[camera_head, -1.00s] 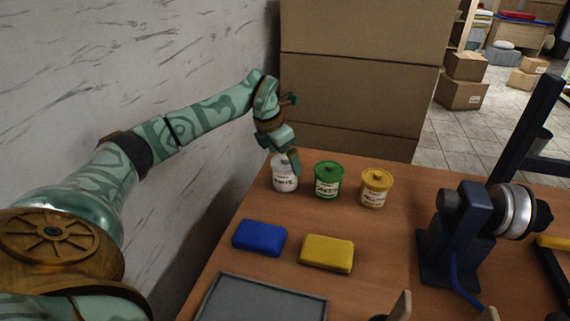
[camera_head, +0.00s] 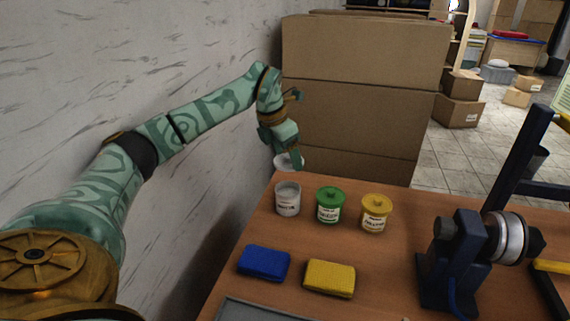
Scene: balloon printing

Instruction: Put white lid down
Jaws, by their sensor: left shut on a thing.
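My left gripper (camera_head: 290,161) is shut on the white lid (camera_head: 283,163). It holds the lid in the air above and behind the white jar (camera_head: 288,200), near the table's far left corner. The white jar stands upright on the table with its top open. The gripper hides part of the lid. My right gripper is not in view.
A green jar (camera_head: 329,206) and a yellow jar (camera_head: 375,214), both lidded, stand right of the white jar. A blue sponge (camera_head: 264,263) and a yellow sponge (camera_head: 330,278) lie in front. A dark machine (camera_head: 455,255) stands at right. Stacked boxes (camera_head: 350,110) rise behind the table.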

